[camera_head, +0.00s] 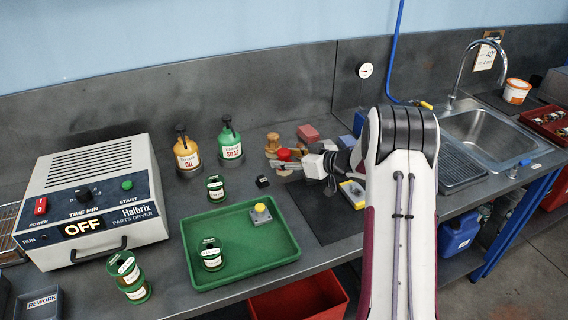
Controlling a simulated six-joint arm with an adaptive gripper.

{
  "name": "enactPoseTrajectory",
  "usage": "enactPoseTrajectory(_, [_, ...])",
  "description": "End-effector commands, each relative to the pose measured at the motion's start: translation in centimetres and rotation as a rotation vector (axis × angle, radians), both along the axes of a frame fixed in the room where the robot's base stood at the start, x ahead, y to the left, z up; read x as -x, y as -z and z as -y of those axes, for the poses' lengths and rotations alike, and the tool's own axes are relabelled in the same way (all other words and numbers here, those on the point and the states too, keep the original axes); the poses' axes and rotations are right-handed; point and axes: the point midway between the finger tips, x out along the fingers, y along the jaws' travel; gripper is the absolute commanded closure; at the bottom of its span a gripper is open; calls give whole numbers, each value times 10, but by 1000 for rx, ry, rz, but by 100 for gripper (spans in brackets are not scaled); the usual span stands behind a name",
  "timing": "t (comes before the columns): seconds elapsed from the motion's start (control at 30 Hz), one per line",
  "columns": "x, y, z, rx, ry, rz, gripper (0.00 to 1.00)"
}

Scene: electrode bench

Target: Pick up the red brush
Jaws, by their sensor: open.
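A small red rounded top (284,155), which looks like the red brush, shows at the tips of my gripper (285,164). My gripper reaches in from the right, with its fingers apart around or just beside the red top. I cannot tell whether they touch it. The lower part of the brush is hidden by the fingers.
A wooden-topped brush (272,141) stands just behind, and a reddish block (308,133) lies to the right. Oil (187,154) and soap (230,144) bottles stand to the left. A green tray (215,275) lies in front. A sink (485,135) is at right.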

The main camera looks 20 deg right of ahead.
Motion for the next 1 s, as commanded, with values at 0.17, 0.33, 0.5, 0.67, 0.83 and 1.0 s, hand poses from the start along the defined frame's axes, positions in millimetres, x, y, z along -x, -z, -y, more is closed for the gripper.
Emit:
enactPoseTrajectory(0.17, [-8,4,-5,0,-1,0,53])
enactPoseTrajectory(0.33, [-8,4,-5,0,-1,0,53])
enactPoseTrajectory(0.5, [-8,4,-4,0,-1,0,53])
enactPoseTrajectory(0.67, [-8,4,-4,0,-1,0,56])
enactPoseTrajectory(0.83, [-7,4,-4,0,-1,0,94])
enactPoseTrajectory(1.0, [-7,4,-4,0,-1,-1,94])
